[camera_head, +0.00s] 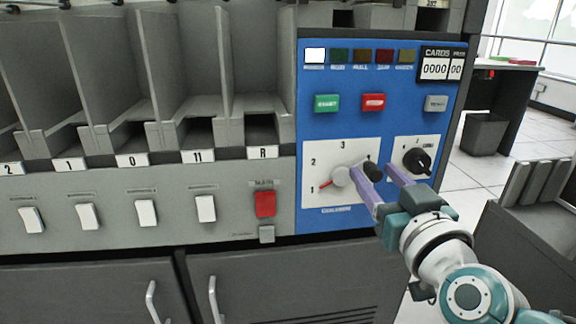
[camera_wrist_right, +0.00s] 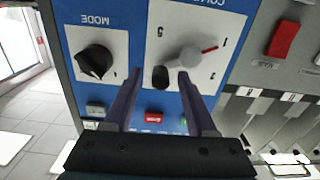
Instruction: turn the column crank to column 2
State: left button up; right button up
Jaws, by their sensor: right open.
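The column crank (camera_head: 342,177) is a grey hub on a white dial plate (camera_head: 331,199) in the blue panel. Its red pointer is at the 1 mark, and its black handle knob (camera_head: 374,172) is on the right side of the dial. My right gripper (camera_head: 373,170) is open in front of the dial, with its purple fingers on either side of the knob. The wrist view shows the crank (camera_wrist_right: 188,58) upside down, with the knob (camera_wrist_right: 160,77) between the open fingertips (camera_wrist_right: 160,72). I cannot tell whether the fingers touch it. My left gripper is out of view.
A black mode knob (camera_head: 417,161) is close right of the dial, near the right finger. Green (camera_head: 327,103) and red (camera_head: 373,103) buttons and a card counter (camera_head: 441,64) are above. A red main switch (camera_head: 265,204) and white switches are left.

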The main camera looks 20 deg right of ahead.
jog(key=shift+w+d, duration=0.1)
jog(key=shift+w, duration=0.4)
jog(key=shift+c, duration=0.3)
grip_shut()
